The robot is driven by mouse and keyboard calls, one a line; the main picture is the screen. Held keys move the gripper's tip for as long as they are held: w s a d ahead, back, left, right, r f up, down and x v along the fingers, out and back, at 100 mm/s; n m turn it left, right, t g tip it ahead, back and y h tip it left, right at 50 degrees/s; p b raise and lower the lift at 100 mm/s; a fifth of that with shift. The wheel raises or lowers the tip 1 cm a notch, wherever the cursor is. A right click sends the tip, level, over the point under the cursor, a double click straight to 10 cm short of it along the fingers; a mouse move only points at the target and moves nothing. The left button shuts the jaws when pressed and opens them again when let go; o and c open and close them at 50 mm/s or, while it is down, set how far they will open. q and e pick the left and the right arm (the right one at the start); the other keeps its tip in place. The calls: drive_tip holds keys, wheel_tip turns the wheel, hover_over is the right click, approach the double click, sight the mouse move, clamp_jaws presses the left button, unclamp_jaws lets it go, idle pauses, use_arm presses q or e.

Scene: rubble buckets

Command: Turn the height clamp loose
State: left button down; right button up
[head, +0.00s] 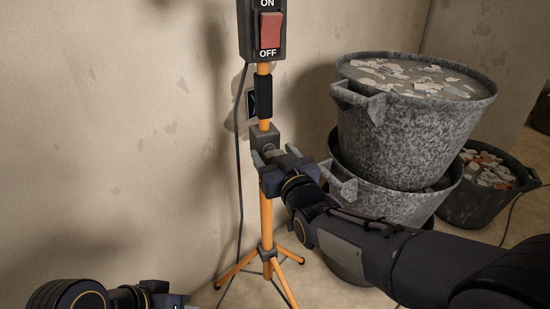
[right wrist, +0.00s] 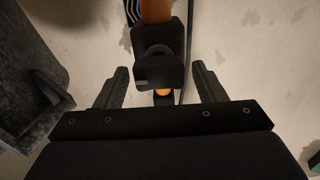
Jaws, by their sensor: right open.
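The height clamp (head: 264,139) is a dark grey block on the orange stand pole (head: 266,214), below a black grip sleeve. In the right wrist view the clamp (right wrist: 158,68) shows a round knob face and sits between and just beyond the fingertips. My right gripper (head: 270,156) is open at the clamp, with one finger on each side; in the right wrist view the right gripper (right wrist: 160,85) shows gaps on both sides, so it does not grasp. My left gripper (head: 165,303) is low at the left edge of the head view, its fingers cut off.
A switch box (head: 268,30) with a red ON/OFF rocker tops the stand, its cable hanging beside the pole. Stacked rubble buckets (head: 400,135) stand close on the right, with another rubble bucket (head: 470,205) behind. The tripod legs (head: 268,254) spread on the floor. The wall at left is bare.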

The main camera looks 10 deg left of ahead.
drive_tip(key=shift+c, duration=0.2)
drive_tip(key=c, duration=0.9)
drive_tip(key=shift+c, duration=0.2)
drive_tip(key=shift+n, duration=0.3)
drive_tip(key=n, duration=0.4)
drive_tip(key=shift+s+a+p, duration=0.1)
drive_tip(key=shift+a+p, duration=0.1)
drive_tip(key=shift+p, duration=0.1)
drive_tip(key=n, duration=0.6)
drive_tip(key=shift+s+a+f+p, duration=0.1)
drive_tip(key=shift+a+f+p, duration=0.1)
drive_tip(key=shift+p, duration=0.15)
drive_tip(key=n, duration=0.5)
drive_tip(key=shift+a+f, duration=0.1)
drive_tip(key=shift+f, duration=0.1)
drive_tip(key=shift+f+n, duration=0.2)
drive_tip(key=shift+n, duration=2)
